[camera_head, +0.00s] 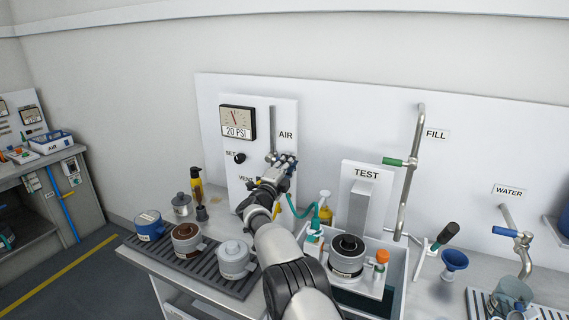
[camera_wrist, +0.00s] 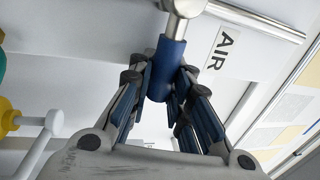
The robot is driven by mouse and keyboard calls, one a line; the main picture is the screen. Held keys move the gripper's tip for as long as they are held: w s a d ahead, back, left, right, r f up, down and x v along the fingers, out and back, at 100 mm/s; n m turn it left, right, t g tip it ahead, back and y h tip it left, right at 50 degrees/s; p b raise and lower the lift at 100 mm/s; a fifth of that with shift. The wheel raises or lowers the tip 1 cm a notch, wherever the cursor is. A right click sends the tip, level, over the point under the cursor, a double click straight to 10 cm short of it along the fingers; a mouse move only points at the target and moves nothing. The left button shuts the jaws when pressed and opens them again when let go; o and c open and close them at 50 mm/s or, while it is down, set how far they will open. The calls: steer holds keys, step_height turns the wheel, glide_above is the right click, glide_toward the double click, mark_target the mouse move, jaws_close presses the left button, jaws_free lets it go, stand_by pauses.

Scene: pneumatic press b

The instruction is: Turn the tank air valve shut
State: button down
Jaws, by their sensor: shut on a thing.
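The tank air valve has a blue handle (camera_wrist: 168,68) on a metal valve body (camera_wrist: 186,8), beside the AIR label (camera_wrist: 222,48) in the wrist view. My gripper (camera_wrist: 165,82) is shut on the blue handle, with a finger on each side of it. In the head view my gripper (camera_head: 281,164) is at the white panel (camera_head: 240,111), just below the AIR label and the metal air pipe (camera_head: 272,128). My fingers and wrist hide most of the valve there.
The panel carries a gauge (camera_head: 238,121) reading 20 PSI and a black SET knob (camera_head: 239,158). The TEST block (camera_head: 362,200) stands to the right, near the green-handled FILL pipe (camera_head: 408,165). Pots, including a blue one (camera_head: 149,225), stand on the rack at lower left.

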steer(key=shift+f, duration=0.2)
steer(key=c, duration=1.9)
jaws_free()
steer(key=shift+c, duration=0.2)
steer(key=o, duration=0.5)
steer(key=shift+r, duration=0.1)
steer(key=shift+c, duration=0.2)
steer(key=shift+s, duration=0.1)
steer(key=v, duration=1.2)
